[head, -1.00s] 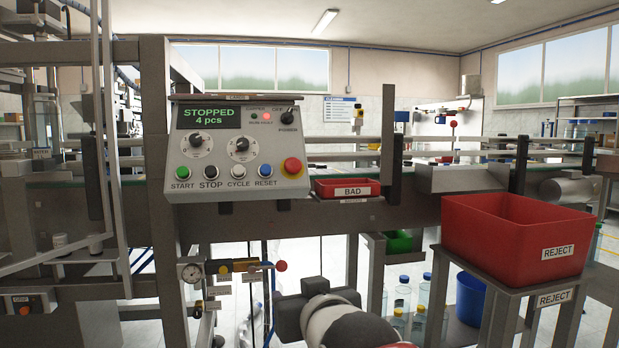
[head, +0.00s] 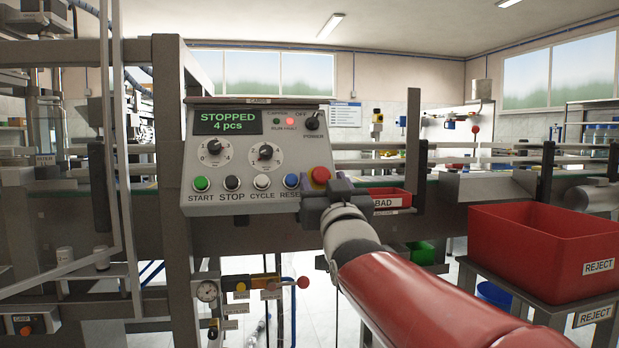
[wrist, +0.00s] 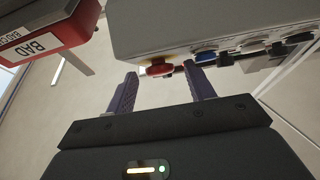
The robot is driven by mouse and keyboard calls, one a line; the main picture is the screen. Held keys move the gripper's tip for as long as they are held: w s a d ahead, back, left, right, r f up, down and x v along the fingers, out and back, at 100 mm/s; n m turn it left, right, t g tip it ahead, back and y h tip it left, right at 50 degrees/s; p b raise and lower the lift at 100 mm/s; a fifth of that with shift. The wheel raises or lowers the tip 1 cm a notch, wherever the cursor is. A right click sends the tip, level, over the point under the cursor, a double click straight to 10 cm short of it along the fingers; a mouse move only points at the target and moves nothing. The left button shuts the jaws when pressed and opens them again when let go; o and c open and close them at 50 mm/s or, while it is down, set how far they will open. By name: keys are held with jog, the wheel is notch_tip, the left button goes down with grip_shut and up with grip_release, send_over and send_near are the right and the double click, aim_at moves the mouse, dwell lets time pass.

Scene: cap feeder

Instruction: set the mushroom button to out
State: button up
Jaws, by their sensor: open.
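The red mushroom button (head: 320,175) sits on a yellow base at the lower right of the grey control panel (head: 240,185). In the wrist view the mushroom button (wrist: 159,69) shows at the panel's edge, beyond and between my fingertips. My gripper (wrist: 163,80) is open, with its two dark fingers on either side of the button's line and nothing held. In the head view my gripper (head: 326,190) is just below the button and partly covers the panel's lower right corner. I cannot tell whether the fingers touch the button, or whether it is in or out.
A blue RESET button (head: 291,181) is close to the left of my gripper. The red BAD bin (head: 392,201) is close on the right. The panel display (head: 228,122) reads STOPPED, 4 pcs. A red REJECT bin (head: 530,245) stands further right.

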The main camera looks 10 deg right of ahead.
jog(key=shift+w+r, duration=0.1)
jog(key=shift+w, duration=0.15)
grip_shut()
jog(key=shift+s+r+b, duration=0.15)
jog(key=shift+s+b, duration=0.35)
jog(key=shift+b, duration=0.4)
jog(key=shift+r, duration=0.2)
grip_release()
jog(key=shift+s, duration=0.15)
